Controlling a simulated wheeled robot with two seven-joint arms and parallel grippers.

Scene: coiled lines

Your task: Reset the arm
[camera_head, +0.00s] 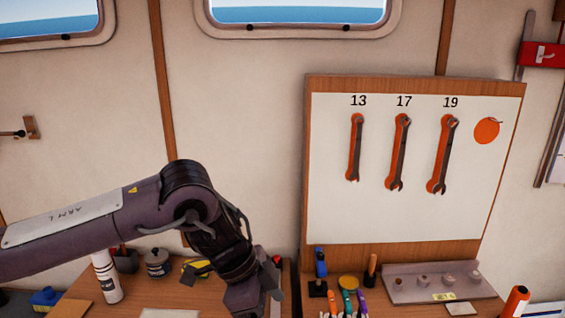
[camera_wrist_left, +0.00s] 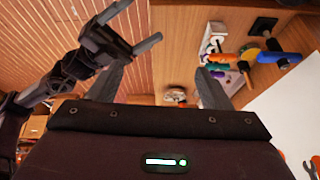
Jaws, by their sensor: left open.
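My left arm (camera_head: 120,220) reaches in from the left in the head view and bends down over the workbench. Its gripper (camera_head: 250,301) is at the bottom edge, partly cut off. In the left wrist view the left gripper (camera_wrist_left: 163,68) has its two fingers wide apart with nothing between them. My right gripper (camera_wrist_left: 134,28) shows at the upper left of that view, its two fingers apart and empty. The right arm is not in the head view.
A board (camera_head: 400,215) with three wrenches and an orange disc stands behind the bench (camera_head: 80,285). A white bottle (camera_head: 107,278), a dark jar (camera_head: 158,263), coloured-handled tools (camera_head: 347,300) and a grey tray (camera_head: 405,283) are on the bench. An orange cylinder (camera_head: 515,300) stands at right.

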